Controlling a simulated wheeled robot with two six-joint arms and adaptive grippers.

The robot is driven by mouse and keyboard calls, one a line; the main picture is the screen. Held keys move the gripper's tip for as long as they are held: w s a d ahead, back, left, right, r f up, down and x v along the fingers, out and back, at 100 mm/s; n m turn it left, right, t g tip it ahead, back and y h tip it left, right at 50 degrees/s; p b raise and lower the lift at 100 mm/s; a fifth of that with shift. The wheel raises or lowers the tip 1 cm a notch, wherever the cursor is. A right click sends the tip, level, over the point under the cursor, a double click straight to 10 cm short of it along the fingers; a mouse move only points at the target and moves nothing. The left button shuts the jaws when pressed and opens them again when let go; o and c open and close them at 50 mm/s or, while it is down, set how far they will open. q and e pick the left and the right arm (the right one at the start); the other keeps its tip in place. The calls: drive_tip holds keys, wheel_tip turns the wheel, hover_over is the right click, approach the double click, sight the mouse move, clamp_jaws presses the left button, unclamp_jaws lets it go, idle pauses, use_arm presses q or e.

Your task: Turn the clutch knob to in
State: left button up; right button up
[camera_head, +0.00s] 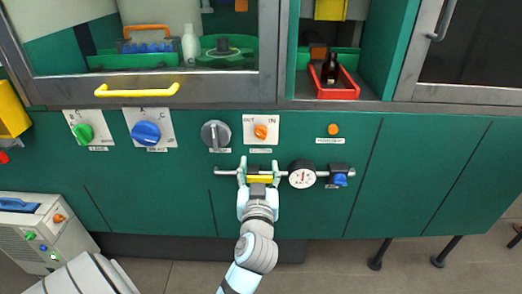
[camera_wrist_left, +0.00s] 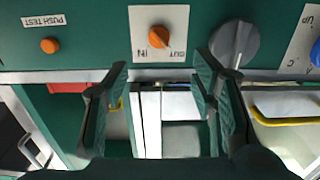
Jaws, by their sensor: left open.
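The clutch knob (camera_head: 260,131) is a small orange knob on a white plate marked OUT at left and IN at right, on the green front panel. In the left wrist view the knob (camera_wrist_left: 159,38) appears upside down, above and beyond the fingertips. Its exact pointing is too small to tell. My left gripper (camera_head: 259,168) is below the plate, in front of a silver rail. In the wrist view its two dark fingers (camera_wrist_left: 161,75) are spread apart with nothing held between them, and apart from the knob. My right gripper is not in view.
A grey knob (camera_head: 215,135) is just left of the clutch plate, with a blue knob (camera_head: 146,132) and a green knob (camera_head: 83,133) further left. A round gauge (camera_head: 302,174) sits on the rail at right. A red tray (camera_head: 336,92) holds a dark bottle (camera_head: 330,70).

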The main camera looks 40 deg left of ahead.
sight(261, 136)
use_arm(q)
drive_tip(key=b+x, duration=0.1)
drive_tip(key=x, duration=1.3)
drive_tip(key=shift+r, duration=0.15)
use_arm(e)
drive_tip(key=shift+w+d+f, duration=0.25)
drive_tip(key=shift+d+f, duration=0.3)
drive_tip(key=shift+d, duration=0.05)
use_arm(q)
drive_tip(key=c, duration=1.1)
drive_tip(key=shift+c, duration=0.2)
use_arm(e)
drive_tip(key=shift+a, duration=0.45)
